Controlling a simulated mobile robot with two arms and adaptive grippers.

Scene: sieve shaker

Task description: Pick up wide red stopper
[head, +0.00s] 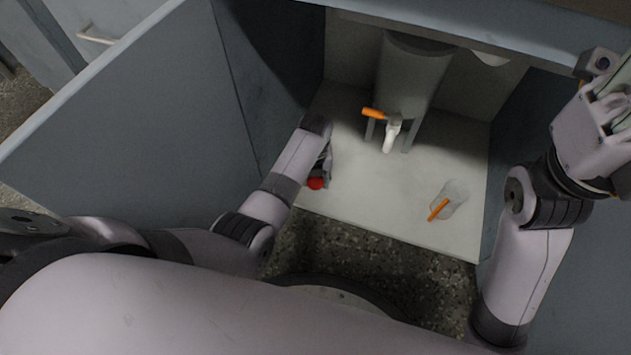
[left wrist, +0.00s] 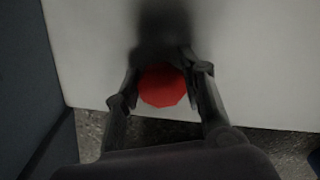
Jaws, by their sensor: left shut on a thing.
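The wide red stopper (head: 316,184) is at the left front of the cabinet floor, partly hidden by my left gripper (head: 324,174). In the left wrist view, the round red stopper (left wrist: 163,87) sits between the two dark fingers of my left gripper (left wrist: 158,80), which is shut on it. I cannot tell whether the stopper still touches the floor. My right gripper (head: 605,112) is raised at the far right, outside the cabinet, and its finger opening is unclear.
The pale cabinet floor (head: 350,198) is mostly clear in the middle. A grey cylinder vessel (head: 410,75) with an orange-handled tap (head: 374,113) stands at the back. A clear beaker (head: 455,193) with an orange stick (head: 438,210) is at the right. Cabinet walls enclose both sides.

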